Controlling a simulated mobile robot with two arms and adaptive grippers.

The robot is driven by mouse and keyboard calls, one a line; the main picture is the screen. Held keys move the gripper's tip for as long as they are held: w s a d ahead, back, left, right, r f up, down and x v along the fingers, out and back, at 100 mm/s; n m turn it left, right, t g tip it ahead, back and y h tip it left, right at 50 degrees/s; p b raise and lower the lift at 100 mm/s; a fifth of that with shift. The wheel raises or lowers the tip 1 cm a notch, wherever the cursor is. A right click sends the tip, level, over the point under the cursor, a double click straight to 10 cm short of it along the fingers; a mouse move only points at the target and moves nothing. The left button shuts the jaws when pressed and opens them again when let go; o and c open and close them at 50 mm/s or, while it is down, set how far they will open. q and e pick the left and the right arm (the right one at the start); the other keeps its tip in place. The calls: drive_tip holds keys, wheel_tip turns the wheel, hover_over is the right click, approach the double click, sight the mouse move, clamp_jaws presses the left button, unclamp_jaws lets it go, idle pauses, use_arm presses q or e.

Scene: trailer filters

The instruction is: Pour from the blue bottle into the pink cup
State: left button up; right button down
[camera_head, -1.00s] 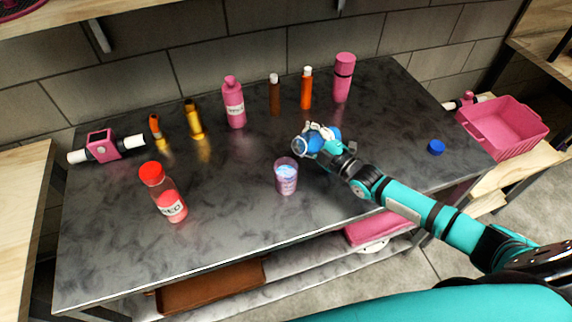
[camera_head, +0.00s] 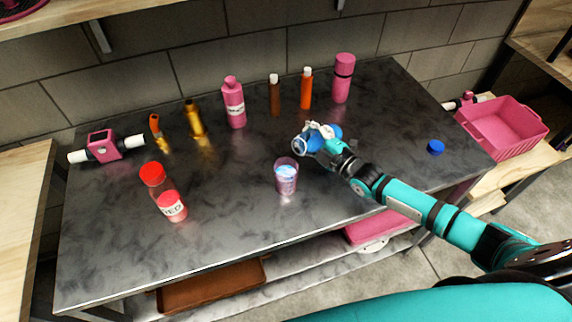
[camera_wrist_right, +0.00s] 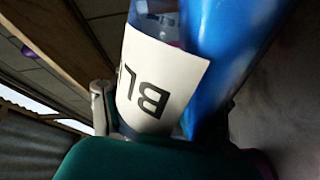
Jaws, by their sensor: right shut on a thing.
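The blue bottle (camera_head: 301,145) lies tilted nearly on its side in my right gripper (camera_head: 322,135), its open mouth toward the left. In the right wrist view its blue body (camera_wrist_right: 225,60) and a white label (camera_wrist_right: 158,85) with part of "BLUE" fill the middle. My right gripper is shut on it. The pink cup (camera_head: 286,182), clear and pinkish, stands upright on the table, below and left of the bottle mouth in the head view. Light blue and purplish content shows inside it. No stream shows between them. My left gripper is not in view.
A pink bottle (camera_head: 233,103), an orange bottle (camera_head: 306,90) and a pink flask (camera_head: 343,78) stand at the back. A blue cap (camera_head: 436,147) lies at the right.

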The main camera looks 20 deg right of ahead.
drive_tip(key=shift+r+n, duration=0.45)
drive_tip(key=shift+n, duration=0.05)
idle(1.0)
drive_tip(key=shift+s+a+r+n+p, duration=0.15)
drive_tip(key=shift+a+r+n+p, duration=0.15)
drive_tip(key=shift+r+n+p, duration=0.75)
idle(1.5)
drive_tip(key=shift+a+r+n+p, duration=0.1)
drive_tip(key=shift+r+n+p, duration=0.1)
drive_tip(key=shift+n+p, duration=0.45)
idle(1.2)
